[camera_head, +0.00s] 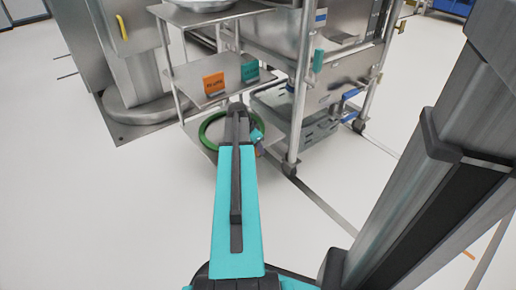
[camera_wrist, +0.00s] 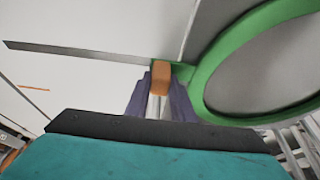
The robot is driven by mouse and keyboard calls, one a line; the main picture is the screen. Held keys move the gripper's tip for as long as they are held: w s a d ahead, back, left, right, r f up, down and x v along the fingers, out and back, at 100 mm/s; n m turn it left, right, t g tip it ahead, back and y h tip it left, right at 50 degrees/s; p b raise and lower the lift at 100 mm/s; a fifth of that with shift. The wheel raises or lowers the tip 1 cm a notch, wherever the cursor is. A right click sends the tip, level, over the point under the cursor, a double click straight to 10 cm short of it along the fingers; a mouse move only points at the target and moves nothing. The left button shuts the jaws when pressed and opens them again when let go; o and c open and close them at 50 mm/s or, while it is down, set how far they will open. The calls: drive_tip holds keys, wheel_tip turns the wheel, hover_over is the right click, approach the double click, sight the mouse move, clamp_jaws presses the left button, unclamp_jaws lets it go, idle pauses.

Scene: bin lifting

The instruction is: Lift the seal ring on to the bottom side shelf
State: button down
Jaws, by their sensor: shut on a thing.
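The seal ring is a large green ring (camera_head: 204,127). In the head view it lies over the bottom side shelf (camera_head: 190,127), a grey metal board low on the cart's left side. My gripper (camera_head: 257,141) is at the ring's right side, partly hidden by my arm. In the wrist view my gripper (camera_wrist: 160,88) has its dark fingers shut on a small orange tab (camera_wrist: 160,74) at the left edge of the seal ring (camera_wrist: 207,75). Grey surface shows inside the ring. I cannot tell whether the ring touches the shelf.
A middle shelf with an orange sign (camera_head: 213,84) and a teal sign (camera_head: 250,72) is above the ring. Cart posts and a caster (camera_head: 290,169) stand close on the right. A metal machine (camera_head: 135,75) is on the left. The front floor is clear.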

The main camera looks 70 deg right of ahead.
drive_tip(key=c, duration=1.5)
unclamp_jaws()
drive_tip(key=shift+o, duration=0.2)
drive_tip(key=p+v, duration=0.5)
drive_tip(key=v, duration=0.9)
drive_tip(key=shift+d, duration=0.15)
